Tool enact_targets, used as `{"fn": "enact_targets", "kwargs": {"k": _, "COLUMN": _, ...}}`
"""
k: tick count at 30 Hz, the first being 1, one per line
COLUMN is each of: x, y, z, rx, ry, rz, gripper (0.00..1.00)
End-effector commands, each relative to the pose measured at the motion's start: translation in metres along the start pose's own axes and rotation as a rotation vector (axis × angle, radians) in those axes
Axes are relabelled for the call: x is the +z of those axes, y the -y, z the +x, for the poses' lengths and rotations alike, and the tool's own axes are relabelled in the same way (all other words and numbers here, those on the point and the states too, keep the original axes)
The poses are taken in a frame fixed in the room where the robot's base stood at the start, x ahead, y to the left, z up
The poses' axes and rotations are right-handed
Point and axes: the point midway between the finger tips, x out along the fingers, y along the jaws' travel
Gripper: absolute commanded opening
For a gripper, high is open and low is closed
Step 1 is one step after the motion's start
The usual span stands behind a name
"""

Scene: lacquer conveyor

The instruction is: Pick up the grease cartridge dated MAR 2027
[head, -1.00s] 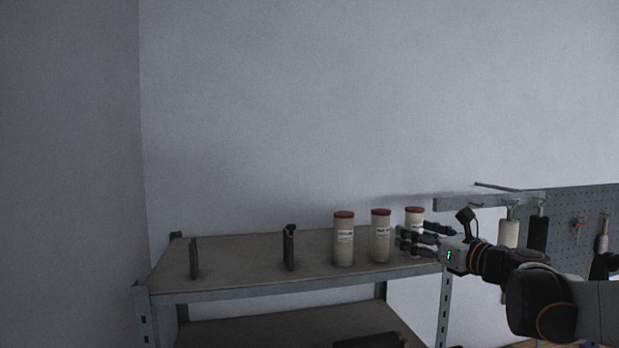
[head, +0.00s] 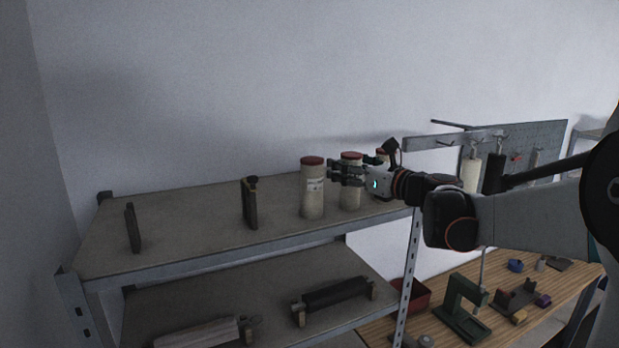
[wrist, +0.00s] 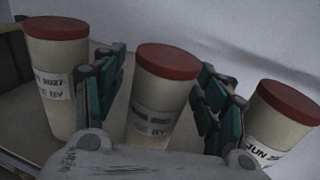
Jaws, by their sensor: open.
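Three cream grease cartridges with red caps stand upright in a row on the top shelf. In the wrist view, the left cartridge (wrist: 54,95) has a label ending in "2027", its month partly cut off. The middle cartridge (wrist: 160,95) has a dark, blurred label; a "2027" shows faintly and the month is not clearly legible. The right cartridge (wrist: 279,118) reads "JUN 20…". My gripper (wrist: 166,98) is open, its green-padded fingers on either side of the middle cartridge. In the head view, my gripper (head: 349,172) partly covers the middle cartridge (head: 350,194).
The shelf (head: 190,220) also holds a dark upright bracket (head: 250,203) and another dark upright piece (head: 132,228) further left. Rollers lie on the lower shelf (head: 270,280). A pegboard (head: 550,140) and wooden workbench (head: 520,270) are at right.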

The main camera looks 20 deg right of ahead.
Motion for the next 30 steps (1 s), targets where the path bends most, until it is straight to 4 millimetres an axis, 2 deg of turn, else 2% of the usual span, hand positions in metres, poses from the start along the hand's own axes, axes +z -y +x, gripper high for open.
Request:
{"fn": "enact_targets", "kwargs": {"k": 6, "x": 0.000, "y": 0.000, "z": -0.001, "rx": -0.001, "ry": 0.000, "rz": 0.000, "gripper": 0.66}}
{"fn": "enact_targets", "kwargs": {"k": 8, "x": 0.000, "y": 0.000, "z": -0.001, "rx": -0.001, "ry": 0.000, "rz": 0.000, "gripper": 0.54}}
{"fn": "enact_targets", "kwargs": {"k": 14, "x": 0.000, "y": 0.000, "z": -0.001, "rx": -0.001, "ry": 0.000, "rz": 0.000, "gripper": 0.09}}
{"fn": "enact_targets", "kwargs": {"k": 24, "x": 0.002, "y": 0.000, "z": 0.000, "rx": 0.000, "ry": 0.000, "rz": 0.000, "gripper": 0.08}}
{"fn": "enact_targets", "kwargs": {"k": 30, "x": 0.016, "y": 0.001, "z": 0.004, "rx": 0.001, "ry": 0.000, "rz": 0.000, "gripper": 0.08}}
